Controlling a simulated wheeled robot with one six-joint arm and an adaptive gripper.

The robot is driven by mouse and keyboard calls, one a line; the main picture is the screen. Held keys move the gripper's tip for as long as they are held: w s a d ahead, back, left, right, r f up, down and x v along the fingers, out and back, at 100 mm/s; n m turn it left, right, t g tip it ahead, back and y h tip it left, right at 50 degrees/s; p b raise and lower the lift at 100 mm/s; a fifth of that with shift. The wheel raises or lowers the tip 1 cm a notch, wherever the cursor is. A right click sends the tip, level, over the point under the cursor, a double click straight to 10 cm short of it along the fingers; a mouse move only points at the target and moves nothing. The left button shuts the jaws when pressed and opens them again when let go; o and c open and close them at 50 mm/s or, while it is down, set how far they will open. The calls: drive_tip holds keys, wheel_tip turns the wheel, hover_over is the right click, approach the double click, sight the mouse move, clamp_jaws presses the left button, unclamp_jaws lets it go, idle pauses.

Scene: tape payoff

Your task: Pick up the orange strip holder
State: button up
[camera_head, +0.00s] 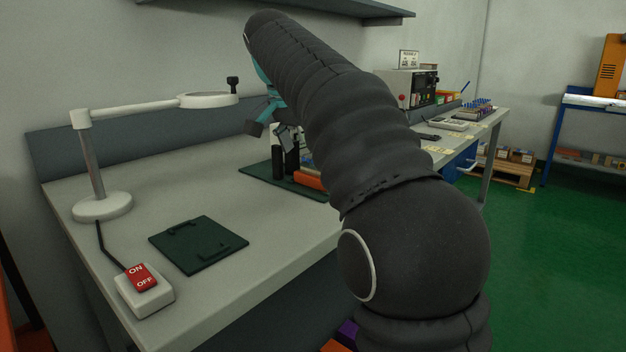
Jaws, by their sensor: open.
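An orange block-like piece (309,181), which looks like the orange strip holder, lies on the dark green plate (258,172) at the back of the bench. Its right end is hidden behind my arm. My gripper (287,138) is partly hidden by my own dark-sleeved arm. It is open, pointing down, above and a little left of the orange piece and apart from it. Nothing shows between its fingers.
Black upright posts (278,163) stand on the plate beside the orange piece. A magnifier lamp (208,99), an empty dark green fixture plate (198,244) and a red ON/OFF switch box (145,289) occupy the left bench. The bench (285,225) is clear between the plates.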

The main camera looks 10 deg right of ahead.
sight(313, 173)
drive_tip(key=shift+x, duration=2.7)
drive_tip(key=shift+d, duration=0.2)
drive_tip(key=shift+c, duration=0.3)
drive_tip(key=c, duration=0.8)
